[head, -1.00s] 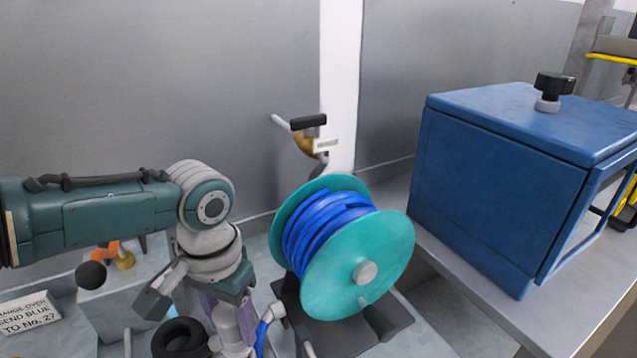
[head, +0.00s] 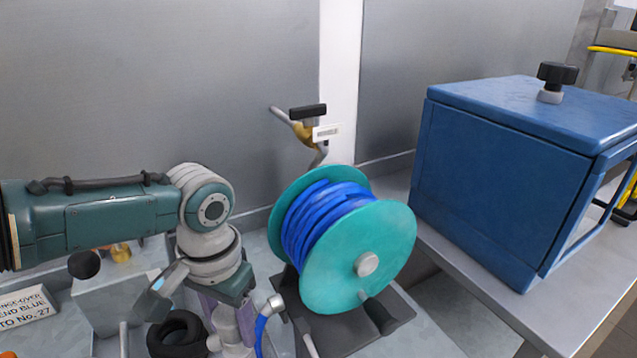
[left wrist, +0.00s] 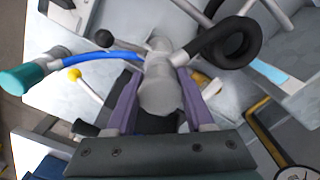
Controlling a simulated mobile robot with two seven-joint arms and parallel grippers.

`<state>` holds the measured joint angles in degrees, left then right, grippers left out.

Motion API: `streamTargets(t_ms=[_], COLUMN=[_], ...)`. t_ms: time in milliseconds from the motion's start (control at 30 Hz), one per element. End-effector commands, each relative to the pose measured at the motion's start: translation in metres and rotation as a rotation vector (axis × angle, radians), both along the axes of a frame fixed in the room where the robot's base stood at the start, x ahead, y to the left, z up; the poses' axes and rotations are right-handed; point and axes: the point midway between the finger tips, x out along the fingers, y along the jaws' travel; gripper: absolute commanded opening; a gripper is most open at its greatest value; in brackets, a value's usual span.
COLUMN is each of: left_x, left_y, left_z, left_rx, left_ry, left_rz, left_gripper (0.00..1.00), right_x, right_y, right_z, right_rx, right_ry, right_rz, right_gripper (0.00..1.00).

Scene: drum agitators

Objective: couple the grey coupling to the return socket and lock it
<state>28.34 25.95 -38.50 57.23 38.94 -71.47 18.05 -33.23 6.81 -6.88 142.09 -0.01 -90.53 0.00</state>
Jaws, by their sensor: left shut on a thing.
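My left gripper (head: 232,320) is low in the head view, left of the hose reel, with its purple fingers pointing down. In the left wrist view the fingers (left wrist: 155,95) are shut on a grey, rounded body, which I take to be the grey coupling (left wrist: 160,85). In the head view a grey body also shows at the fingers (head: 246,322), partly covered. A blue hose (left wrist: 100,56) runs left from beside it, and shows in the head view (head: 262,328). I cannot make out the return socket for certain. My right gripper is not in view.
A teal reel (head: 345,265) wound with blue hose stands right of the gripper. A coiled black hose (head: 178,335) lies just left of it. A black-handled valve (head: 308,112) is behind. A blue cabinet (head: 500,190) fills the right. A sign (head: 24,308) lies far left.

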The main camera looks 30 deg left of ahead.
Motion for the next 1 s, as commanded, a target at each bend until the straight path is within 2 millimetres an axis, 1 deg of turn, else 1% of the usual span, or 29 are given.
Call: streamTargets(t_ms=[600, 767, 800, 1000], left_x=[0.0006, 0.0006, 0.0006, 0.0003], left_y=[0.0000, 0.0000, 0.0000, 0.0000], left_z=[-0.0070, -0.0063, -0.0063, -0.0065], left_rx=[0.000, 0.000, 0.000, 0.000], left_ry=[-0.001, -0.001, -0.001, -0.001], left_rz=[0.000, 0.000, 0.000, 0.000], left_gripper=[0.00, 0.00, 0.58, 0.80], right_x=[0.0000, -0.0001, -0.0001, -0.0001], right_y=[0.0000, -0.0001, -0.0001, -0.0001], right_z=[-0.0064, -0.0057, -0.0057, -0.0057], right_rx=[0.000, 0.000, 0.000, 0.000], right_ry=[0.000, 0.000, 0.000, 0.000], right_rz=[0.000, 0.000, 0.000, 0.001], right_gripper=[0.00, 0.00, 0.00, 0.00])
